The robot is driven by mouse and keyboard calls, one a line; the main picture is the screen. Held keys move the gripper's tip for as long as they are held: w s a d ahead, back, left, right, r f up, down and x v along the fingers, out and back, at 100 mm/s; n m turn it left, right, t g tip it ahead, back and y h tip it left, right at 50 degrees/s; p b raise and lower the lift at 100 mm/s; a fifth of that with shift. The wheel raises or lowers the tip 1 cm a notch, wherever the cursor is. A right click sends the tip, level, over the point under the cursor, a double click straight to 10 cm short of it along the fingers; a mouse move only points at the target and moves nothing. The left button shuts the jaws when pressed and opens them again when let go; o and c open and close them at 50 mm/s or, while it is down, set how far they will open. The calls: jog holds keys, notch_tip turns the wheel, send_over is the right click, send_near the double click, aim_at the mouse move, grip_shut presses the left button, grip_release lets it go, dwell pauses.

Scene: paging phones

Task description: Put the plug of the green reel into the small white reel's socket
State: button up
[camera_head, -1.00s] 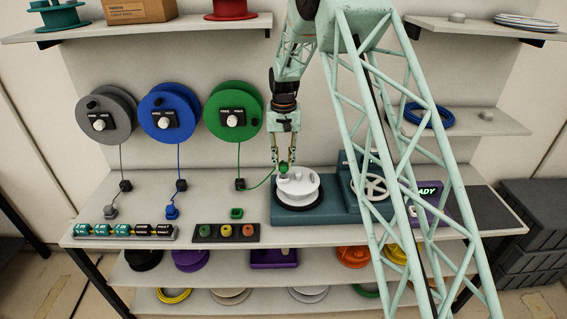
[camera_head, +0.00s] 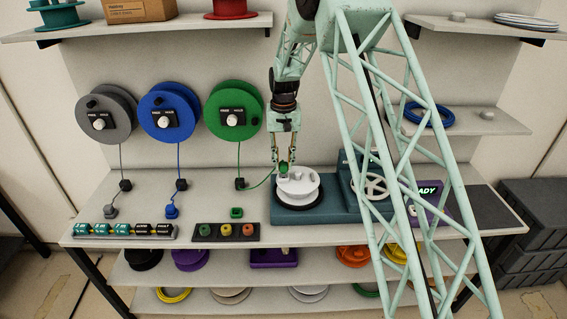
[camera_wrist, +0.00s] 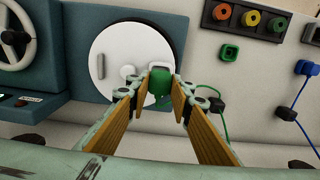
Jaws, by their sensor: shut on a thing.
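The green reel (camera_head: 220,104) hangs on the back panel, third from the left. Its green cable runs down through a black guide (camera_head: 239,184) and across to the green plug (camera_wrist: 160,82) in my gripper (camera_head: 284,166). My gripper is shut on the plug, with a finger on each side in the wrist view. The small white reel (camera_head: 308,190) sits on the teal machine base (camera_head: 340,210). In the wrist view the plug is over the near edge of the white reel (camera_wrist: 112,50). The socket is hard to tell, and I cannot tell whether the plug touches the reel.
A handwheel (camera_head: 372,187) stands right of the white reel. A black strip with three coloured knobs (camera_head: 228,232) and a loose green socket block (camera_head: 236,212) lie to the left. Grey and blue reels (camera_head: 160,103) hang further left.

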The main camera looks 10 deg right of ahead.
jog(key=shift+f+b, duration=0.5)
jog(key=shift+f, duration=0.65)
dwell(1.2)
jog(key=o, duration=1.2)
jog(key=shift+o, duration=0.2)
jog(key=shift+r, duration=0.1)
jog(key=shift+r+p, duration=1.85)
jog(key=shift+r, duration=2.55)
